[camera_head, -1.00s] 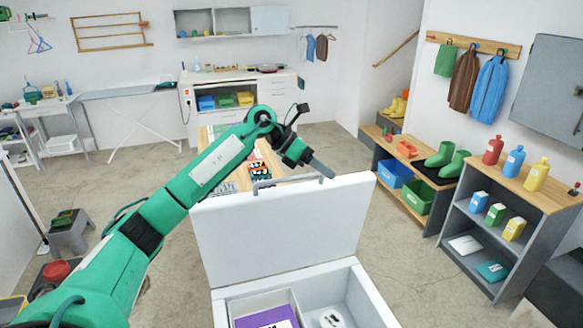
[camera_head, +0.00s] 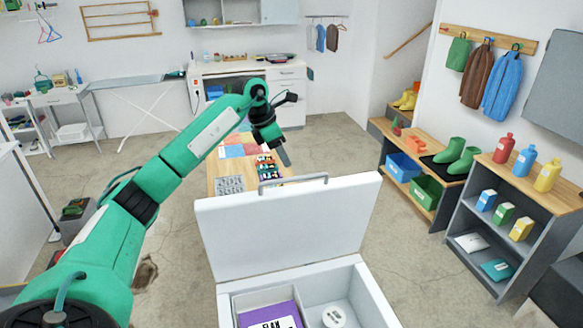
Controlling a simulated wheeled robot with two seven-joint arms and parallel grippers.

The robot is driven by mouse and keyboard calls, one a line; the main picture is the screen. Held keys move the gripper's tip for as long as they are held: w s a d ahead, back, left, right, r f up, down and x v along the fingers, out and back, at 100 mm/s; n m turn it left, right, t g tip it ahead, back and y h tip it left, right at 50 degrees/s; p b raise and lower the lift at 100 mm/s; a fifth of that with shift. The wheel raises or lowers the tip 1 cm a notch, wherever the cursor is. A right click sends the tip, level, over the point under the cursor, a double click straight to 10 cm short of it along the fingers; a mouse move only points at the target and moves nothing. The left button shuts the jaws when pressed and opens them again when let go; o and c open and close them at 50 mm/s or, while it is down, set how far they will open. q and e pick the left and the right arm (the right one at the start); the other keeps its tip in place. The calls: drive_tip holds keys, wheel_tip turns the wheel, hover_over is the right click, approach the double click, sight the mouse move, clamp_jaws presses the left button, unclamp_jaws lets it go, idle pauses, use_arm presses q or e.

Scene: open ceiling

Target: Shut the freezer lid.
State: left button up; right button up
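The white freezer (camera_head: 356,264) stands open at the bottom centre, with its lid (camera_head: 290,228) tilted up at the back. A grey handle (camera_head: 293,180) runs along the lid's top edge. A purple box (camera_head: 270,316) and a round white tub (camera_head: 334,316) sit in separate compartments inside. My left gripper (camera_head: 284,156) is on the end of the green arm, pointing down above and behind the lid's handle, apart from it in the picture. Its fingers overlap as one grey shape, so its opening is unclear. My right gripper is out of view.
A wooden table (camera_head: 222,167) with coloured sheets and small items stands behind the lid. A shelf unit (camera_head: 515,205) with bottles and a bench (camera_head: 425,170) with green boots stand to the right. Bare floor (camera_head: 395,240) lies between freezer and shelves.

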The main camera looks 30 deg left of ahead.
use_arm(q)
drive_tip(key=p+x, duration=0.2)
drive_tip(key=x, duration=0.3)
drive_tip(key=shift+d+f, duration=0.15)
drive_tip(key=shift+w+d+f, duration=0.15)
drive_tip(key=shift+f, duration=0.5)
clamp_jaws()
